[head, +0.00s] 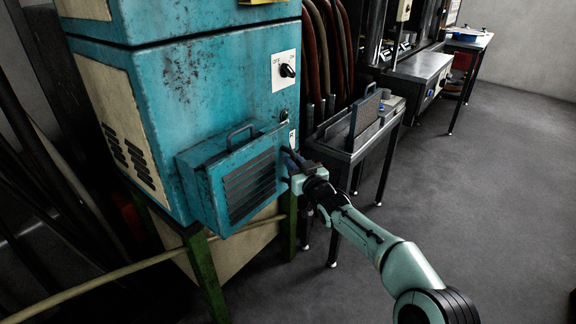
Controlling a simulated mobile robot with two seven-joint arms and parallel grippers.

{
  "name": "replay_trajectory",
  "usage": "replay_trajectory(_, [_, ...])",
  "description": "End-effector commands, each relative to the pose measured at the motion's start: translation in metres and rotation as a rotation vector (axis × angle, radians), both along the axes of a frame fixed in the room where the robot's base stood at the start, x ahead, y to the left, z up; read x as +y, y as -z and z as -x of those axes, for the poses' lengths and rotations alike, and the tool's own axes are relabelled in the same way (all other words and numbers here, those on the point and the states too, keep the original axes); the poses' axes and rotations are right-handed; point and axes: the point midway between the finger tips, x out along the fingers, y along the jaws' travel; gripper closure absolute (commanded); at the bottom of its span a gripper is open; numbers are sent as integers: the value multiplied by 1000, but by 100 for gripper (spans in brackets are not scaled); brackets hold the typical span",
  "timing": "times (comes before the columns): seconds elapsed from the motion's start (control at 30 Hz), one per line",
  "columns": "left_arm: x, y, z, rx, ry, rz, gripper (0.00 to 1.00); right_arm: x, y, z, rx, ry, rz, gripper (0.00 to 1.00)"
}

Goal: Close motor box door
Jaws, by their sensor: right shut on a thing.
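The motor box (197,195) is a blue, worn metal box sticking out low from the front of a large blue cabinet. Its door (249,186) has dark slats in a blue frame, and a handle (241,132) stands at the top. The door faces front right; I cannot tell whether a gap is left at its edge. My right gripper (288,159) is at the door's right edge, shut on a part there that the fingers mostly hide. My left gripper is not in view.
The large blue cabinet (190,90) has a switch (287,70). Hoses (325,45) hang behind. The grey floor (480,190) at right is clear.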

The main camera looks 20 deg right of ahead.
Motion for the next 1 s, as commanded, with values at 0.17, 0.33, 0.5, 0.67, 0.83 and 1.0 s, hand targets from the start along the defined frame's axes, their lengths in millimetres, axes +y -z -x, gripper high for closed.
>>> replay_trajectory(0.17, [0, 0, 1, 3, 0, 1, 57, -10, -4, -1, -10, 20, 2, 100])
replay_trajectory(0.33, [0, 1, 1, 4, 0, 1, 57, -9, -5, -1, -12, 20, 1, 100])
replay_trajectory(0.5, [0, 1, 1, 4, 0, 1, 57, -8, -6, -1, -15, 18, -1, 100])
replay_trajectory(0.67, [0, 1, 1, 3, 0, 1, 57, -8, -5, -1, -14, 17, -2, 63])
replay_trajectory(0.83, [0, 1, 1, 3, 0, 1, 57, -7, -2, -1, -7, 16, -1, 63])
replay_trajectory(1.0, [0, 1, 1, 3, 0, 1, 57, -6, 0, 0, -1, 15, 1, 63])
